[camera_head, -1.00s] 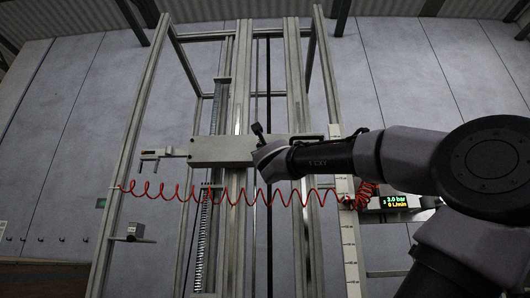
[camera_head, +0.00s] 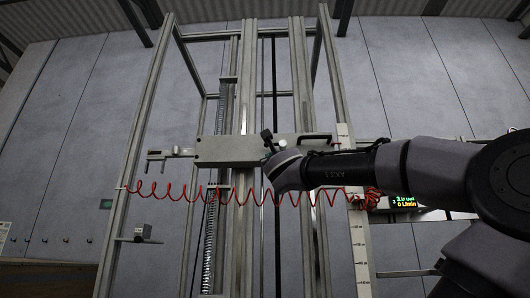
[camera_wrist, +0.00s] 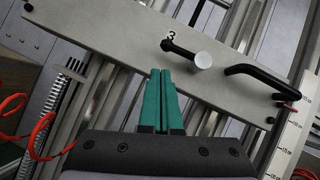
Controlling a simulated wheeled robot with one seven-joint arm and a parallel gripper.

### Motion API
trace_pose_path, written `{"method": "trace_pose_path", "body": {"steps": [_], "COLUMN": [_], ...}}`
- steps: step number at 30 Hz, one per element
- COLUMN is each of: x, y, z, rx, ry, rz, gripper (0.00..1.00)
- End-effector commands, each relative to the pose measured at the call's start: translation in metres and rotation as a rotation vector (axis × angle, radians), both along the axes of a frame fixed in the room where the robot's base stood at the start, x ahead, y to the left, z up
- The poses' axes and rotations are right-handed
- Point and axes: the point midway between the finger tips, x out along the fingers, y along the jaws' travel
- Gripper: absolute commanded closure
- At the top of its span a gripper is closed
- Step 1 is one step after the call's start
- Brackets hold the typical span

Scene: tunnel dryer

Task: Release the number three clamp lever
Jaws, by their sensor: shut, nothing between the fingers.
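The clamp lever (camera_wrist: 180,49) is a short black bar ending in a pale round knob, beside a printed 3 on the grey carriage plate (camera_wrist: 110,32). In the head view the lever (camera_head: 267,138) stands out dark from the plate (camera_head: 225,149), just above my wrist. My gripper (camera_wrist: 161,73) has green fingers pressed together and empty. In the wrist view its tips lie just below and left of the lever; I cannot tell whether they touch the plate.
A black handle (camera_wrist: 263,75) is on the plate right of the lever. A coiled red hose (camera_head: 165,193) hangs across the frame below the plate. Upright metal posts (camera_head: 131,150) stand on both sides. A lit readout (camera_head: 405,200) is at right.

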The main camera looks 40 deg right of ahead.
Motion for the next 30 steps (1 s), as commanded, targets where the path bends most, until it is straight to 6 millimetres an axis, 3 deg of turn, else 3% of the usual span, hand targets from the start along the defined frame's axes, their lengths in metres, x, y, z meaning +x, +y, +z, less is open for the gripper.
{"method": "trace_pose_path", "body": {"steps": [2, 15, 30], "x": [-0.012, -0.059, -0.069], "y": [-0.003, 0.044, 0.056], "z": [-0.013, -0.057, -0.067], "rx": [0.002, -0.001, -0.001], "ry": [-0.002, -0.001, 0.0], "rz": [-0.001, -0.003, -0.001], "gripper": [1.0, 1.0, 1.0]}}
